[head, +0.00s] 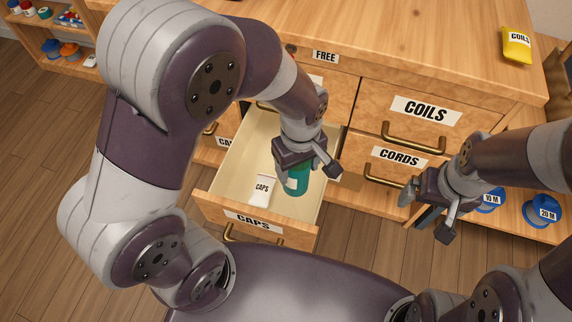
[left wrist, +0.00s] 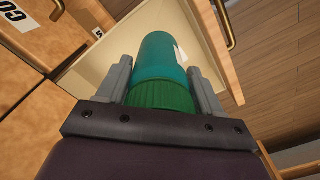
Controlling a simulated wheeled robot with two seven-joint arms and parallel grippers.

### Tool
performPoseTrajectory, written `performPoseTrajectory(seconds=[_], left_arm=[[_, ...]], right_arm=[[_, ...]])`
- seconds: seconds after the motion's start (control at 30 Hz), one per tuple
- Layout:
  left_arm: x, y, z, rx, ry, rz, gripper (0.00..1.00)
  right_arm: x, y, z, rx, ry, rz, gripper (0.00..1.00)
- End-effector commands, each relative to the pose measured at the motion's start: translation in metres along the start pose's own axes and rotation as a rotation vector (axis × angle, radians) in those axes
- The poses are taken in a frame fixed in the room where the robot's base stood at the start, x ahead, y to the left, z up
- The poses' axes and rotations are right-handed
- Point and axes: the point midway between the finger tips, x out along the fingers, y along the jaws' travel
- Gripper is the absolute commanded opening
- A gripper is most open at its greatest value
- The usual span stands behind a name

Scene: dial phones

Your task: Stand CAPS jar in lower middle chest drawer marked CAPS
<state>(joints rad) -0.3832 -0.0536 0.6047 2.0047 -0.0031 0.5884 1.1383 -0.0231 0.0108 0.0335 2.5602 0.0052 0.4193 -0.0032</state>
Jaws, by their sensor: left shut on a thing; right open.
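A teal jar (head: 297,181) with a green lid is held by my left gripper (head: 305,163), which is shut on it. The jar (left wrist: 162,62) and its ribbed lid sit between the two fingers in the left wrist view. The jar is over the inside of the open drawer marked CAPS (head: 254,221); I cannot tell whether its base touches the drawer floor. A pale label shows on its side, too hidden to read. My right gripper (head: 425,217) is open and empty, in front of the right-hand drawers.
A white packet marked CAPS (head: 262,188) lies in the drawer left of the jar. Closed drawers marked COILS (head: 420,110) and CORDS (head: 399,158) are to the right. A yellow COILS packet (head: 517,45) lies on the chest top. Blue spools (head: 542,209) sit at the lower right.

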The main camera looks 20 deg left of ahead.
Motion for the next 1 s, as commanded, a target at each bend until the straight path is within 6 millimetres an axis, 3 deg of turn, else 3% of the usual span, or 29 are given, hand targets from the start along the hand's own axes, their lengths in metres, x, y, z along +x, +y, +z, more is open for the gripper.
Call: performPoseTrajectory(seconds=[0.03,0.3,0.47,0.6,0.9,1.0], left_arm=[[0.022,0.000,0.000,0.000,0.000,0.000,0.03],[0.070,0.001,0.000,0.001,0.000,0.001,0.03],[0.088,0.001,0.000,0.001,0.000,0.000,0.03],[0.123,0.000,0.000,0.001,-0.001,-0.002,0.03],[0.174,0.000,0.000,0.001,0.000,-0.001,0.03],[0.172,0.001,0.000,0.001,0.001,0.001,0.03]], right_arm=[[0.021,0.000,0.003,0.000,0.000,0.000,0.96],[0.064,0.000,0.007,0.000,0.000,0.000,0.96],[0.076,0.000,0.009,0.000,0.000,0.000,0.96],[0.098,0.000,0.011,0.000,0.000,0.000,0.96],[0.129,0.000,0.015,0.000,0.000,0.000,0.96],[0.126,0.000,0.015,0.000,0.000,0.000,0.96]])
